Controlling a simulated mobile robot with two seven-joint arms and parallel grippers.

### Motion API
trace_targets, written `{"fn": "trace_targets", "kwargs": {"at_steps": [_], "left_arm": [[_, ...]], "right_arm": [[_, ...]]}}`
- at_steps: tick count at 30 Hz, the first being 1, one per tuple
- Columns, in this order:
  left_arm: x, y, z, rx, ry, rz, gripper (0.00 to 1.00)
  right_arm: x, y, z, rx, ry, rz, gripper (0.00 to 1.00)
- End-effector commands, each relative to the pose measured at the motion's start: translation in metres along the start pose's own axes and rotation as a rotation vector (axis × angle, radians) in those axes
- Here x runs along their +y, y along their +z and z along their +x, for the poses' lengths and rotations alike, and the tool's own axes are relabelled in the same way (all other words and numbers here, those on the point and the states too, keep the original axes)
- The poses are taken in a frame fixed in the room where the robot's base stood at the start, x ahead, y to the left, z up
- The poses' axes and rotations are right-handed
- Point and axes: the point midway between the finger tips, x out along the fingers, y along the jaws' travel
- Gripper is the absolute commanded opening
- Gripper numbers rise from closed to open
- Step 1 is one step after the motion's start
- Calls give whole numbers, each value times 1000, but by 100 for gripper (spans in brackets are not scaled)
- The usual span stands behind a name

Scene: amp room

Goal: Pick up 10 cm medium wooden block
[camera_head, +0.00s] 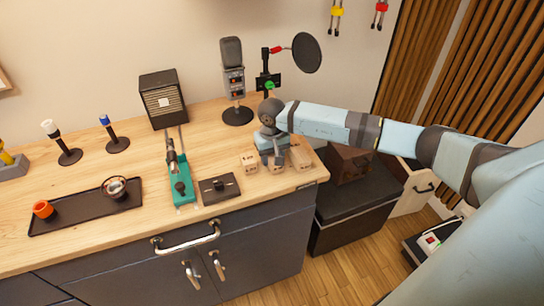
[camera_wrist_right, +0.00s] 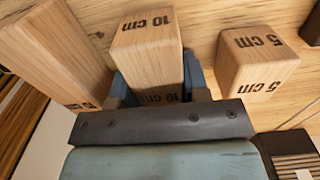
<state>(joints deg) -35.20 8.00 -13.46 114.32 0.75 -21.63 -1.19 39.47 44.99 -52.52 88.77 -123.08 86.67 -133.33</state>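The 10 cm medium wooden block (camera_wrist_right: 147,50) is pale wood with "10 cm" printed on two faces. It stands in the middle of the right wrist view, between the two blue fingers of my right gripper (camera_wrist_right: 160,85). The fingers lie close along its sides, and I cannot tell whether they press on it. In the head view, my right gripper (camera_head: 272,150) points down over the blocks at the counter's right end and partly hides the middle block (camera_head: 277,164). My left gripper is not in view.
The 5 cm block (camera_wrist_right: 257,65) stands to the right in the wrist view; a longer block (camera_wrist_right: 55,50) is close on the left. A microphone (camera_head: 233,70) and pop filter (camera_head: 306,53) stand behind. A black box (camera_head: 219,189) and teal tool (camera_head: 180,190) lie left.

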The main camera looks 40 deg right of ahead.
Motion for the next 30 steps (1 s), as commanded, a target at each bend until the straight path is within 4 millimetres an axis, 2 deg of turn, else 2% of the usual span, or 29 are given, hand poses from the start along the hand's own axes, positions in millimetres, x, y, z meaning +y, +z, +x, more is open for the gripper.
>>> {"fn": "trace_targets", "kwargs": {"at_steps": [1,2,3,11,17,23,30], "left_arm": [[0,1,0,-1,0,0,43],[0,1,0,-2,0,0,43],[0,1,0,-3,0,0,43],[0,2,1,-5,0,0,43],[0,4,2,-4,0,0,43],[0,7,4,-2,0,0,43],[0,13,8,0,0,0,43]], "right_arm": [[0,0,0,0,0,0,26],[0,0,0,0,0,0,20],[0,0,0,0,0,0,17],[0,0,-1,1,0,0,17],[0,-1,-14,3,-1,0,17],[0,-1,-53,6,-1,-1,17],[0,-1,-123,6,-1,-1,17]]}}
